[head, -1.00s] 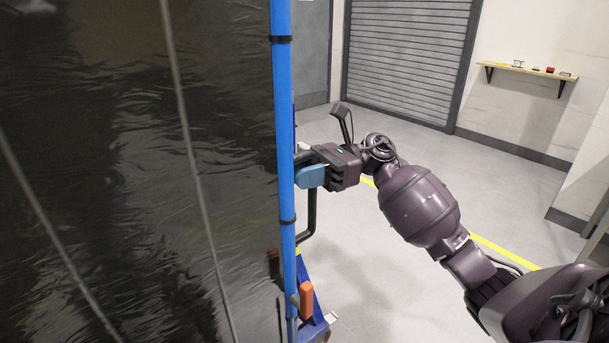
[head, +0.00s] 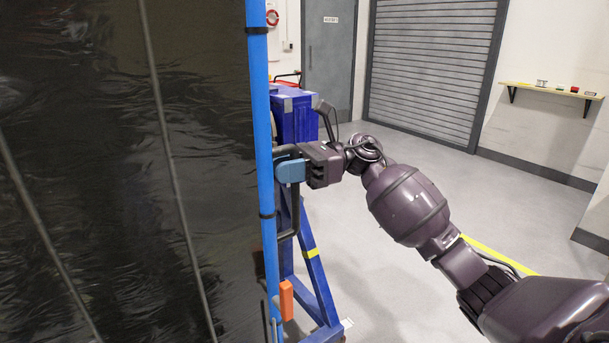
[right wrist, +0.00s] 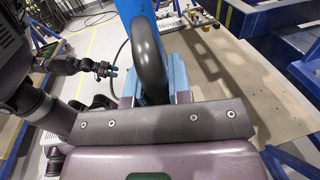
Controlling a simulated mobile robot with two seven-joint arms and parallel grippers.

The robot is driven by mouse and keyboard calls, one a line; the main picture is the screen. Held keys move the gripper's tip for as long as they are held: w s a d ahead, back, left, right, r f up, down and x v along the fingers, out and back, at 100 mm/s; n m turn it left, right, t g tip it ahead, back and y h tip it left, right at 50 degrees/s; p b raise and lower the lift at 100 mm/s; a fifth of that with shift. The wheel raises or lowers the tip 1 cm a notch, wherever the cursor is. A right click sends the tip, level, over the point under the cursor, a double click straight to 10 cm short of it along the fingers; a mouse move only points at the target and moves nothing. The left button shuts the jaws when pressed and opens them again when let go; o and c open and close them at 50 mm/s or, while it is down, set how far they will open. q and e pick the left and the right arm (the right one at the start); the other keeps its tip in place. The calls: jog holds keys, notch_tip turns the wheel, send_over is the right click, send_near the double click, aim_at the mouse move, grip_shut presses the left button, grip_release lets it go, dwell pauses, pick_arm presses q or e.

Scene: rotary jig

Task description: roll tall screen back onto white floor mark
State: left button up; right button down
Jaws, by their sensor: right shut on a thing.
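The tall screen (head: 90,170) fills the left of the head view, a dark, shiny sheet on a blue upright post (head: 262,170). A black handle (head: 291,222) stands out from the post; it also shows close up in the right wrist view (right wrist: 148,45). My right gripper (head: 288,170), with blue fingers, is shut on this handle. A small white patch (head: 347,323) lies on the floor by the blue foot; I cannot tell if it is the floor mark. In the right wrist view, what looks like my left gripper (right wrist: 106,71) appears small; its jaws are unclear.
A blue stand (head: 312,255) with a blue box top is just behind the post. An orange block (head: 286,299) sits low at the post. Grey floor (head: 420,290) is open to the right, with a yellow line. A shutter (head: 430,70) and wall shelf (head: 550,88) are behind.

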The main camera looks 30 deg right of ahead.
jog(key=p, duration=0.1)
send_near(97, 224)
jog(key=w+d, duration=0.1)
jog(key=d, duration=0.1)
jog(key=w+d, duration=0.1)
jog(key=d, duration=0.1)
jog(key=w+d, duration=0.1)
jog(key=d, duration=0.1)
jog(key=shift+d+f, duration=0.1)
jog(key=shift+d, duration=0.1)
jog(key=a, duration=0.5)
jog(key=a+p, duration=0.1)
jog(key=a, duration=0.3)
jog(key=s+a, duration=0.1)
jog(key=a, duration=0.4)
jog(key=shift+a+p, duration=0.3)
jog(key=shift+p, duration=0.1)
pick_arm(q)
jog(key=shift+s+d+r, duration=0.1)
jog(key=shift+s+r, duration=0.2)
jog(key=shift+r, duration=0.3)
jog(key=shift+s+r, duration=0.25)
jog(key=shift+r, duration=0.35)
pick_arm(e)
jog(key=shift+a+f, duration=0.2)
jog(key=shift+a, duration=0.6)
jog(key=c, duration=1.1)
grip_release()
jog(key=shift+d, duration=0.1)
jog(key=shift+o, duration=0.2)
